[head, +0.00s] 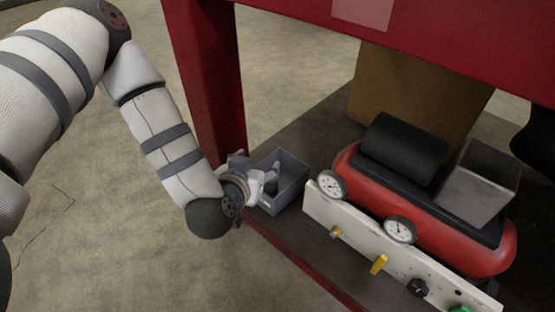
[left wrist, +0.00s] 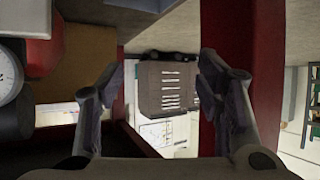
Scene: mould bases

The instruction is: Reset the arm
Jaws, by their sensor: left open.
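My left arm comes in from the left in the head view, and its gripper (head: 262,180) is beside the red post, at the near left side of a small grey bin (head: 291,181). From the head I cannot tell whether the gripper touches the bin. In the left wrist view the two fingers of the gripper (left wrist: 162,70) stand wide apart, with nothing held between them. Part of the bin's inside is hidden by the gripper. My right gripper is in neither view.
A red frame post (head: 207,80) stands close behind the gripper. The floor at the left is open.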

